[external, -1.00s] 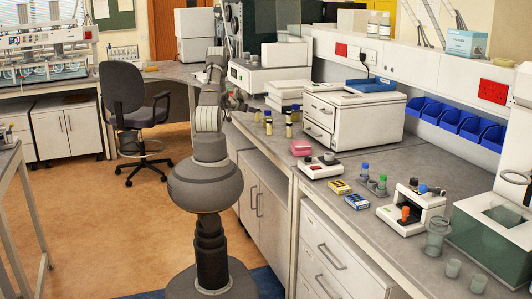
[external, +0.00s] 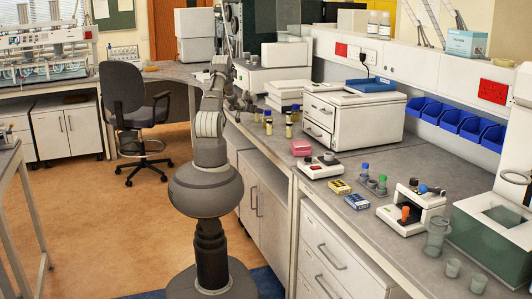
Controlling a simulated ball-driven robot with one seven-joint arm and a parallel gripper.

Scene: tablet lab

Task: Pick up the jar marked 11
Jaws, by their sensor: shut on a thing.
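Several small jars stand on the bench ahead of my arm. One jar (external: 268,127) has a pale yellow band, and another jar (external: 289,130) with a similar band stands to its right. The marks on the jars are too small to read, so I cannot tell which is marked 11. My gripper (external: 246,103) is small in the external view, left of these jars and over the bench's near edge. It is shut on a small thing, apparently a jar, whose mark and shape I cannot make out.
A white drawer unit (external: 352,122) stands right of the jars. A pink box (external: 301,147) and a white device (external: 322,168) are nearer on the bench. A white instrument (external: 268,75) and stacked white boxes (external: 284,92) stand behind.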

